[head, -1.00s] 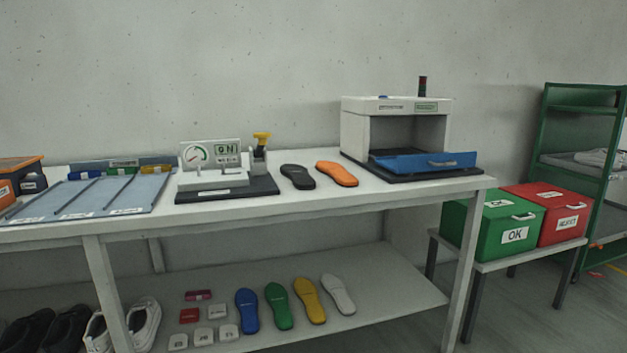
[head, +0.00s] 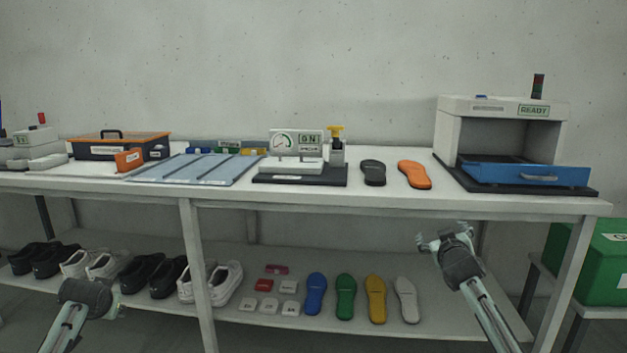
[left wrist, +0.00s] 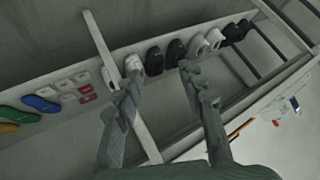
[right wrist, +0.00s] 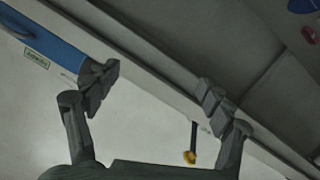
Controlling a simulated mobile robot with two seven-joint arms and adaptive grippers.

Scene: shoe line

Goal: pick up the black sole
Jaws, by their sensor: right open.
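The black sole (head: 373,172) lies flat on the tabletop in the head view, between the press with the gauge (head: 295,165) and the orange sole (head: 414,174). I cannot make it out in either wrist view. My right gripper (head: 441,236) is below and to the right of it in the head view, in front of the table; its fingers stand wide apart in the right wrist view (right wrist: 160,78). My left gripper (head: 88,295) is far left, in front of the lower shelf; its fingers are apart and empty in the left wrist view (left wrist: 160,75).
The white tabletop (head: 520,202) has an edge between my grippers and the soles. A white machine with a blue tray (head: 525,174) stands right. The lower shelf (head: 450,318) holds shoes and coloured soles. A green box (head: 590,262) is far right.

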